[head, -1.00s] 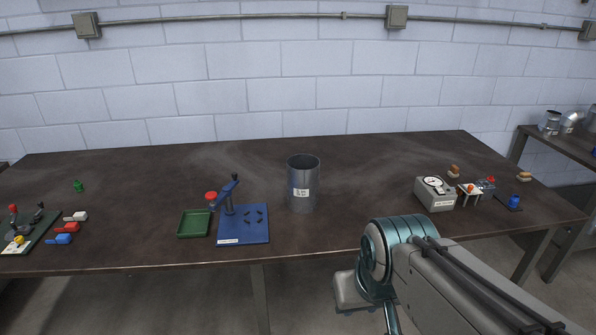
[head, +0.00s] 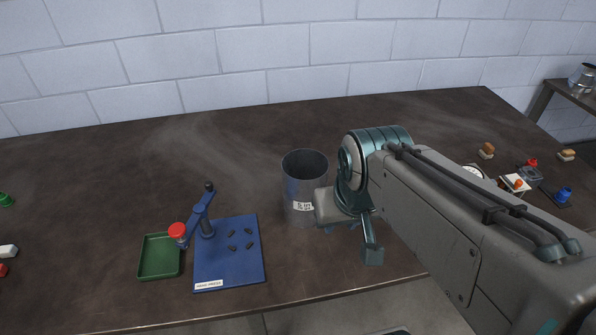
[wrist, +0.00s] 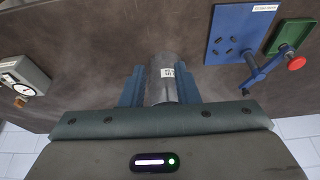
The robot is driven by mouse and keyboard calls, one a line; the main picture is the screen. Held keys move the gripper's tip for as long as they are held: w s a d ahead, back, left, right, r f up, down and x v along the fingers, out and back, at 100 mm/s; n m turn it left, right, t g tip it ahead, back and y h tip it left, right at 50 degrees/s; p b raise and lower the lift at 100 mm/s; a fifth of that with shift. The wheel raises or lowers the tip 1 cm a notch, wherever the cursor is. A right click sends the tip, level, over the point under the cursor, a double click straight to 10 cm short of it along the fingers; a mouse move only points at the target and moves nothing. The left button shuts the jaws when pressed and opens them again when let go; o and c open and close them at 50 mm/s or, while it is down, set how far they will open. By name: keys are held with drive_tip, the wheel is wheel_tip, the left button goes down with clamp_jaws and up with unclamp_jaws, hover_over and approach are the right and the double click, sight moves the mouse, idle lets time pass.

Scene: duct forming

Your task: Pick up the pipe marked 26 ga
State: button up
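The pipe is a grey metal cylinder (head: 304,172), open at the top and upright on the brown workbench. It carries a white label whose print is too small to read surely. My gripper reaches in from the right, and its hand overlaps the pipe's lower right side in the head view. In the wrist view my gripper (wrist: 161,73) has its two blue fingers spread apart, with the pipe (wrist: 165,86) and its label showing between them. I cannot tell whether the fingers touch the pipe.
A blue hand press (head: 228,252) and a green tray (head: 159,257) stand left of the pipe. A dial gauge box (wrist: 22,80) and small items, including a blue bottle (head: 564,195), lie to the right, partly behind my arm. The workbench behind the pipe (head: 230,150) is clear.

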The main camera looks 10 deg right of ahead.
drive_tip(key=w+m+g+b, duration=0.25)
drive_tip(key=w+m, duration=0.45)
drive_tip(key=w, duration=0.5)
drive_tip(key=m+g+b, duration=0.1)
drive_tip(key=m+b, duration=0.2)
drive_tip(key=m, duration=0.3)
approach(305, 190)
drive_tip(key=w+d+r, duration=0.1)
drive_tip(key=d+r, duration=0.1)
drive_tip(key=d, duration=0.1)
wheel_tip(305, 190, down, 14)
drive_tip(key=p, duration=0.1)
drive_tip(key=shift+s+d+r, duration=0.2)
drive_tip(key=shift+d, duration=0.1)
clamp_jaws()
